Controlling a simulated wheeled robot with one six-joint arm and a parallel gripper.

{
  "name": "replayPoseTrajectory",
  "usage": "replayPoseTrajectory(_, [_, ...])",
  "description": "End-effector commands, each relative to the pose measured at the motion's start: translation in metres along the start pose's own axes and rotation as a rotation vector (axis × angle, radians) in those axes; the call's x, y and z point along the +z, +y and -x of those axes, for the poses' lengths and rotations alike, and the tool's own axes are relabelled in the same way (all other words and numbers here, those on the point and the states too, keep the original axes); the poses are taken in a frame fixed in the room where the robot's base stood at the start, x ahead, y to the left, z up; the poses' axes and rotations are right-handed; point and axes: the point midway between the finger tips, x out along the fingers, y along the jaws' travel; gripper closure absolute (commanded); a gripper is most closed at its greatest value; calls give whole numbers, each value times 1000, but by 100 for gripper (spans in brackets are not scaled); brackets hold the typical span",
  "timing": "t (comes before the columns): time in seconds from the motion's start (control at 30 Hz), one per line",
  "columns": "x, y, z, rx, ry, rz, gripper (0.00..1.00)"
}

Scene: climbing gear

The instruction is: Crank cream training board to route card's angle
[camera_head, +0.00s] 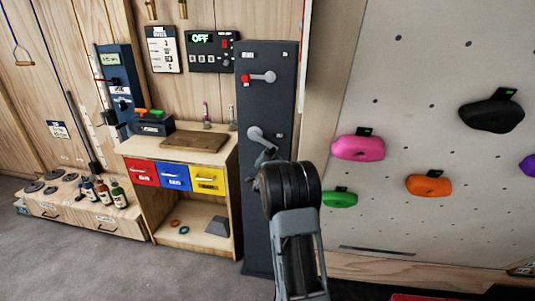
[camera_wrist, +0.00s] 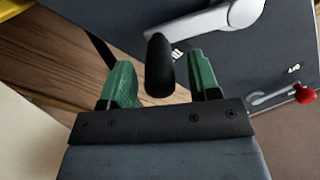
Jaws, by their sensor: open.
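The cream training board (camera_head: 390,90) fills the right of the head view and carries coloured holds. Beside it stands a dark column (camera_head: 268,105) with a grey lower crank (camera_head: 258,134) and an upper lever with a red knob (camera_head: 247,79). My gripper (camera_head: 264,162) is at the lower crank, mostly hidden by my arm. In the wrist view, my gripper (camera_wrist: 162,82) is open, and the crank's black handle (camera_wrist: 160,62) lies between the green fingers, with the grey crank arm (camera_wrist: 215,22) beyond. A white card (camera_head: 164,50) hangs on the wall; its text is too small to read.
A control panel (camera_head: 211,51) reading OFF is left of the column. A wooden cabinet (camera_head: 228,160) with red, blue and yellow drawers stands close to the column's left. Bottles (camera_head: 103,192) stand on a low bench. Grey floor in front of the cabinet is clear.

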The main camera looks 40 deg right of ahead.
Motion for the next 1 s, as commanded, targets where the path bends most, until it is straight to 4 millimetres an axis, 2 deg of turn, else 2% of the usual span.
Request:
replayPoseTrajectory(0.23, [1,-1,-18,0,0,1,44])
replayPoseTrajectory(0.6, [-1,2,-21,0,-1,-1,44])
replayPoseTrajectory(1.0, [-1,1,-21,-2,-2,-2,82])
